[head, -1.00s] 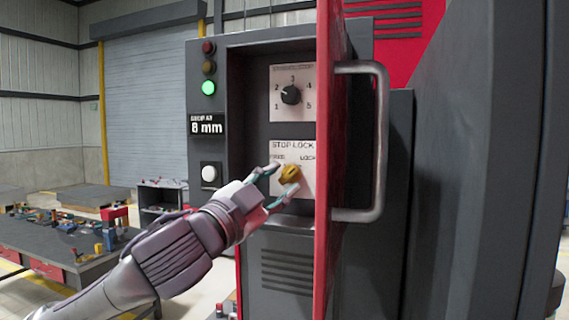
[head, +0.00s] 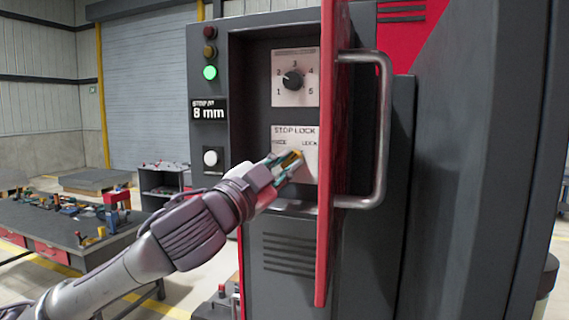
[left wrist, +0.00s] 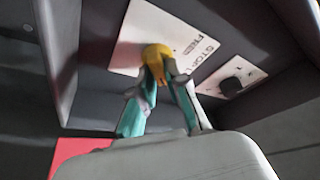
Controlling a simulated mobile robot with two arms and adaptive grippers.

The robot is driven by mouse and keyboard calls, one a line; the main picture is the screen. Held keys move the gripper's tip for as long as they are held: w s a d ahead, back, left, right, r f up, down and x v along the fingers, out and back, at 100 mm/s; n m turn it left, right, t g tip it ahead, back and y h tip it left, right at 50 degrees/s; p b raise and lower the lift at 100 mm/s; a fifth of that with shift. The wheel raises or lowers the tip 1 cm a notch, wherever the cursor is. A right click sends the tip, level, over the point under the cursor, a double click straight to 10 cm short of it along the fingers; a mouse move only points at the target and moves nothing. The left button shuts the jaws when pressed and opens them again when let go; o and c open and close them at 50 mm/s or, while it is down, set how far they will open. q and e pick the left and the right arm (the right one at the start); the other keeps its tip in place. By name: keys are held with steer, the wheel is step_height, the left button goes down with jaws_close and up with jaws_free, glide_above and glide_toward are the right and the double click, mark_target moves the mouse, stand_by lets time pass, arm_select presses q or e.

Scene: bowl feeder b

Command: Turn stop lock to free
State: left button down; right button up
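The yellow stop lock knob (head: 294,155) sits on the white STOP LOCK plate (head: 309,170) inside the cabinet recess. The plate reads FREE at left and LOCK at right. My left gripper (head: 288,163) is at the knob, its fingers close together on it and partly hiding it. In the left wrist view, the knob (left wrist: 157,52) shows between and above the teal-padded fingertips (left wrist: 161,76), one on each side. The exact pointing of the knob is hard to tell. My right gripper is not in view.
A numbered black dial (head: 292,80) is above the plate. The open red door (head: 334,230) with its grey handle (head: 381,130) stands close to the right of the knob. A white button (head: 211,158) and a lit green lamp (head: 210,72) are at left.

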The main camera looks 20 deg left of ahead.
arm_select(q)
steer(key=shift+a+r, duration=0.1)
steer(key=shift+r, duration=0.05)
